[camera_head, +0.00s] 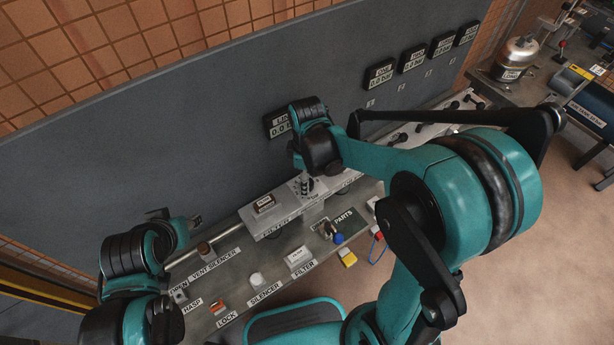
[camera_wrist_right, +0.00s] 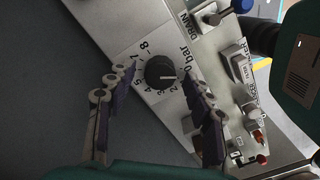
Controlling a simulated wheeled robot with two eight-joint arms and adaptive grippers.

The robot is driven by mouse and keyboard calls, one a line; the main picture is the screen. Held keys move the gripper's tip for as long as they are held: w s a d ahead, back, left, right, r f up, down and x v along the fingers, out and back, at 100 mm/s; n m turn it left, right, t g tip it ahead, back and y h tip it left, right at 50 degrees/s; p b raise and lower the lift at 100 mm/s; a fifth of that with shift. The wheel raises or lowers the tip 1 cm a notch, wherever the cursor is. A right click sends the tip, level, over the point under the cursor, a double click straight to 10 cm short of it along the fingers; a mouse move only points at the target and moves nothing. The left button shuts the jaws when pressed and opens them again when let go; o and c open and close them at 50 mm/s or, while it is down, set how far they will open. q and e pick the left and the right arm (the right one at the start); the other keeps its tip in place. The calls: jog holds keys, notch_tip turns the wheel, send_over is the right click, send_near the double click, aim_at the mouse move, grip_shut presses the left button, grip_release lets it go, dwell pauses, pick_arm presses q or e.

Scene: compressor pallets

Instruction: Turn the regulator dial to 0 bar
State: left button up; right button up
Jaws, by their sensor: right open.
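The regulator dial (camera_wrist_right: 160,72) is a round black knob with a white pointer line, on a grey metal panel with a printed scale around it. The "0 bar" mark (camera_wrist_right: 187,62) is to its right in the right wrist view. The pointer points roughly right, near the low numbers; its exact reading is unclear. My right gripper (camera_wrist_right: 155,76) is open, with one finger on each side of the dial, apart from it in the picture.
A line display (camera_head: 277,124) hangs on the grey wall behind the panel. Several more displays (camera_head: 413,58) are to the right.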

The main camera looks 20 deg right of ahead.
notch_tip(320, 180, up, 12)
dwell(0.5)
dwell(0.3)
jog(key=s+d+f+m+t+b, duration=0.1)
jog(key=s+d+f+m+t, duration=0.1)
jog(key=s+m, duration=0.3)
jog(key=s+d+f+m+t+b, duration=0.2)
jog(key=s+m+t, duration=0.3)
jog(key=m, duration=0.3)
jog(key=shift+d+f, duration=0.35)
jog(key=shift+d, duration=0.05)
